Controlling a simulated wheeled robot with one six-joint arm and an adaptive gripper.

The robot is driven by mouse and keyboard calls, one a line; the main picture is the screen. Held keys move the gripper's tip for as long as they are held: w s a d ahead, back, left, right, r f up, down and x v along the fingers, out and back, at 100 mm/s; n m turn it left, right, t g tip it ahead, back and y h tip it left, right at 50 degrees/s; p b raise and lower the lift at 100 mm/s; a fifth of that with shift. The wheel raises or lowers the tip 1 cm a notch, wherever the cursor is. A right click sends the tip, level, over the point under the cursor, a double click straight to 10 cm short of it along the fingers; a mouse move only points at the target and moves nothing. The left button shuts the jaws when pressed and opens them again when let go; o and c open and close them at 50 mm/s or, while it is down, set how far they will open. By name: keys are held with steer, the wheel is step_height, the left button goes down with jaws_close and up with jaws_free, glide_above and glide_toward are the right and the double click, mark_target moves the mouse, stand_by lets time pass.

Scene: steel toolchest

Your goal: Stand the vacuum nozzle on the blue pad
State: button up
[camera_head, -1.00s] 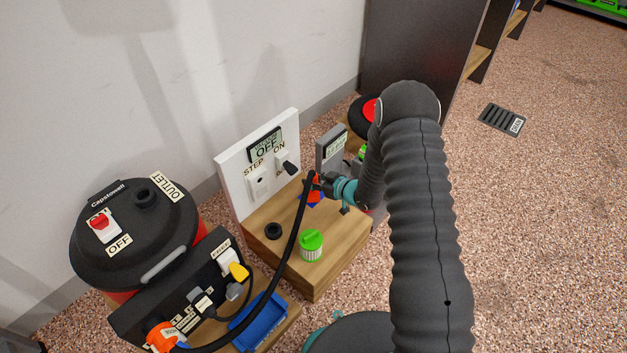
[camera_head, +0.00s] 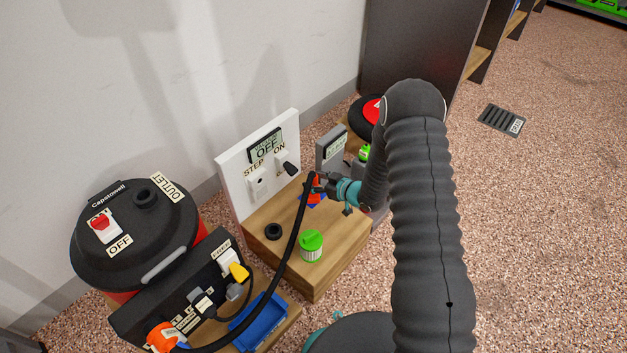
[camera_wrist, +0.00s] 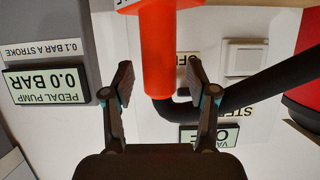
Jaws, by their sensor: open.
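The orange vacuum nozzle (camera_head: 315,188) stands on the blue pad (camera_head: 317,203) on the wooden block, with the black hose joined at its top. In the wrist view, which is upside down, the orange nozzle (camera_wrist: 158,50) lies between the two spread fingers of my gripper (camera_wrist: 160,80), with a gap on both sides. My gripper (camera_head: 325,182) is beside the nozzle's upper part in the head view, small and partly hidden there. Only slivers of the blue pad show, so how the nozzle's foot sits on it is hard to see.
The black hose (camera_head: 292,240) arches from the vacuum (camera_head: 135,235) to the nozzle. A green-capped jar (camera_head: 311,246) and a black ring (camera_head: 273,231) stand on the wooden block. A white switch panel (camera_head: 240,180) rises behind. A blue tray (camera_head: 262,322) lies in front.

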steer(key=v, duration=1.1)
steer(key=w+d+r+m+t+h, duration=0.1)
steer(key=w+d+r+h, duration=0.15)
steer(key=r, duration=0.35)
steer(key=w+d+r+m+h, duration=0.1)
steer(key=d+r+h, duration=0.3)
steer(key=r, duration=0.3)
steer(key=s+d+r+m+h, duration=0.2)
steer(key=s+d+r, duration=0.1)
steer(key=r, duration=0.3)
steer(key=s+d+r+m+h, duration=0.1)
steer(key=s+d+r+h, duration=0.15)
steer(key=r, duration=0.45)
steer(key=s+r+m+g, duration=0.2)
steer(key=s+r, duration=0.2)
steer(key=s, duration=1)
steer(key=s+a+r+m+g, duration=0.1)
steer(key=s+r+m, duration=0.2)
steer(key=s, duration=1.2)
step_height(320, 180, up, 2)
steer(key=shift+r+g, duration=0.1)
steer(key=shift+g, duration=0.3)
steer(key=shift+a, duration=0.15)
step_height(320, 180, up, 3)
steer(key=p, duration=0.3)
